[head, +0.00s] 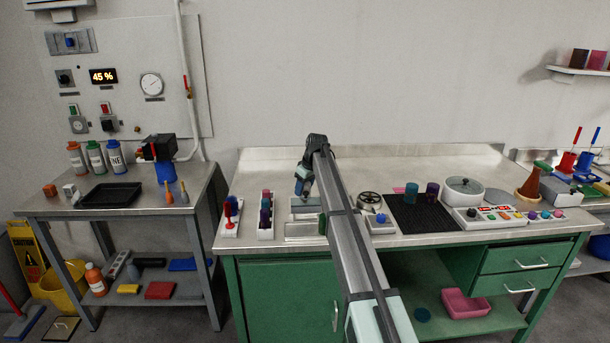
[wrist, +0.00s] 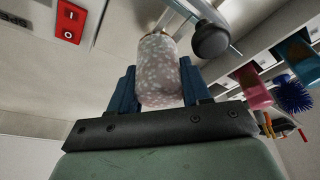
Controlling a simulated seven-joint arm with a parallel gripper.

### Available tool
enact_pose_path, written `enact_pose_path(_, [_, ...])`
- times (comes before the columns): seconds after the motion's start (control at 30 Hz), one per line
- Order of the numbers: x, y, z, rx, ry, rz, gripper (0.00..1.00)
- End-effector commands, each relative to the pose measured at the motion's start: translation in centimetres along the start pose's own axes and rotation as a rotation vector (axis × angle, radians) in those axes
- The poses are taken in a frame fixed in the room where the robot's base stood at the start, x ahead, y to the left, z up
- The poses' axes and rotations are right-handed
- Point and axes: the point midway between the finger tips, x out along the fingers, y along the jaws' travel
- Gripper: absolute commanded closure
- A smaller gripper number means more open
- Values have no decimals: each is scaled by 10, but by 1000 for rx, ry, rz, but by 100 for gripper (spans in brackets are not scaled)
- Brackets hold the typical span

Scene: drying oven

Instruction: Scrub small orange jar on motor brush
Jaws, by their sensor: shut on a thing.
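My gripper (head: 303,188) hangs fingers down over the left part of the main bench in the head view. In the wrist view its blue fingers (wrist: 158,92) are shut on a small jar (wrist: 159,70). The jar's body looks pale and speckled, with an orange tint only near its far end. In the head view I cannot make the jar out. A dark rounded knob on a metal rod (wrist: 211,40) stands close beside the jar in the wrist view, apart from the fingers. I cannot tell whether it belongs to the motor brush, or whether the jar touches a brush.
A white rack (head: 265,230) with coloured items stands left of my gripper. The wrist view shows a blue spiky brush (wrist: 293,94), a pink cup (wrist: 254,88) and a red switch (wrist: 70,20). A wheel device (head: 369,200) and a black mat (head: 418,222) lie to the right.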

Motion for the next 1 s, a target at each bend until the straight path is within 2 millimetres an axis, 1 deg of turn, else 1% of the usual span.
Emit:
enact_pose_path(0.53, [-1, 0, 0, 0, 0, 0, 81])
enact_pose_path(1.0, [-12, 0, -4, 0, 0, 0, 81])
